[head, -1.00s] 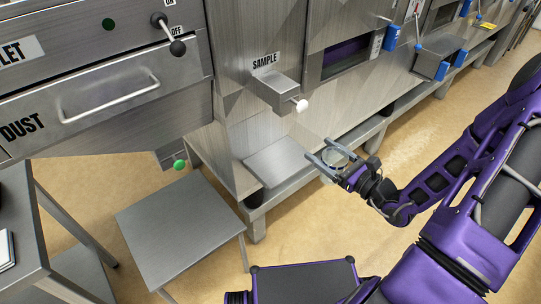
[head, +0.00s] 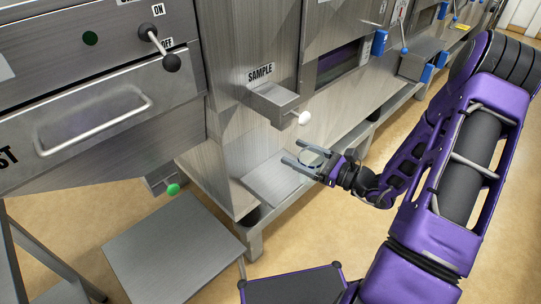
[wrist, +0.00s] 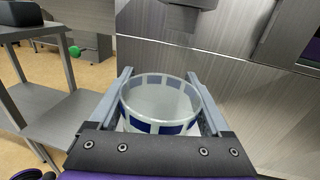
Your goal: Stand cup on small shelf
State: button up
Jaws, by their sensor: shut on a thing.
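The cup (wrist: 160,100) is a clear round vessel with blue and white patches around its wall. In the wrist view it stands upright between the two fingers of my gripper (wrist: 160,92), which is shut on it. In the head view the cup (head: 311,158) shows as a pale ring in my gripper (head: 299,157). The small shelf (head: 277,174) is a flat grey metal plate low on the machine, under the SAMPLE box. My gripper appears over or near the shelf's right edge; I cannot tell the cup's height above it.
The SAMPLE box (head: 272,102) with a white knob (head: 304,118) juts out above the shelf. A grey metal table (head: 172,248) stands at the lower left. A green knob (head: 173,189) hangs below the dust drawer (head: 100,125). Floor shows between the table and machine.

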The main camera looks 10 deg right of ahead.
jog(key=x, duration=0.3)
jog(key=w+d+x, duration=0.1)
jog(key=x, duration=0.6)
jog(key=shift+w+d, duration=0.15)
jog(key=shift+w, duration=0.1)
notch_tip(320, 180, down, 3)
jog(key=shift+r+b, duration=0.2)
jog(key=shift+b, duration=0.1)
notch_tip(320, 180, down, 4)
jog(key=shift+f+b, duration=0.15)
jog(key=shift+b, duration=0.2)
jog(key=shift+w+f, duration=0.15)
jog(key=shift+w, duration=0.1)
jog(key=shift+f, duration=0.2)
jog(key=o, duration=1.1)
jog(key=shift+r, duration=0.1)
jog(key=shift+c, duration=0.2)
